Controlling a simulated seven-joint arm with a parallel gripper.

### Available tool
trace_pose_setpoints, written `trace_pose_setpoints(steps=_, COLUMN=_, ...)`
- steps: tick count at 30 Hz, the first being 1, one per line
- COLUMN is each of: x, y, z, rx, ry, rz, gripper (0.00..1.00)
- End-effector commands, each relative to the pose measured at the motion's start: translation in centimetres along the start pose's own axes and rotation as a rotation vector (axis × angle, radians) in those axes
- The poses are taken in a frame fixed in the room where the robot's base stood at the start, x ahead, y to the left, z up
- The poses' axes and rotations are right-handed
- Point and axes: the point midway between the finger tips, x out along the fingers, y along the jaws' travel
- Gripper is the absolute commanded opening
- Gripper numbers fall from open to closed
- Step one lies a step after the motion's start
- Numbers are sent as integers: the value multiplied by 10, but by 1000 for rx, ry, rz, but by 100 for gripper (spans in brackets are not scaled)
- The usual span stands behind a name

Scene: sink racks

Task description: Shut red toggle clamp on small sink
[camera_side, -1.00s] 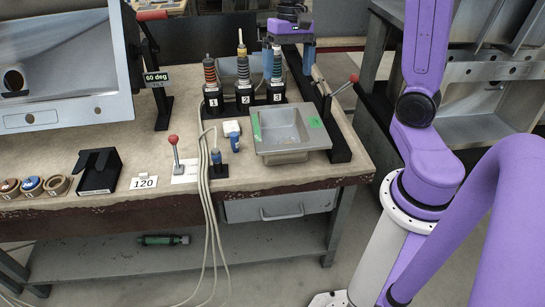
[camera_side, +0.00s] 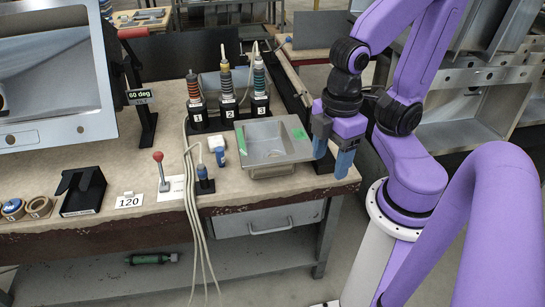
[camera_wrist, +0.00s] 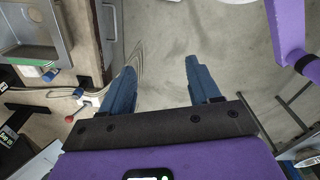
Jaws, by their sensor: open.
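The small sink (camera_side: 270,152) is a grey metal tray with green tape near its left and right edges, at the table's front right. It also shows in the wrist view (camera_wrist: 62,48), cut off at the top left. In the side view, a black stand is beside its right edge, partly covered by my gripper (camera_side: 333,153). The red-handled clamp there is hidden behind my wrist and gripper, so its state cannot be seen. My gripper is open and points down beside the sink's right edge. The wrist view shows nothing between its blue fingers (camera_wrist: 160,68).
Several tools in numbered black holders, such as holder 2 (camera_side: 229,110), stand behind the sink. A red-ball lever (camera_side: 160,170), blue-tipped tools and hanging cables (camera_side: 192,205) are to its left. The large sink (camera_side: 55,80) stands at the far left. Floor is clear below my fingers.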

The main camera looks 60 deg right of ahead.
Motion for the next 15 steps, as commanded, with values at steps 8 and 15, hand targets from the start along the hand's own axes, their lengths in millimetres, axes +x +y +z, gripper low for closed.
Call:
trace_pose_setpoints(steps=8, x=-47, y=0, z=-3, rx=-2, ry=11, rz=0, gripper=0)
trace_pose_setpoints(steps=15, x=-41, y=11, z=-2, rx=154, ry=-85, rz=-81, gripper=0)
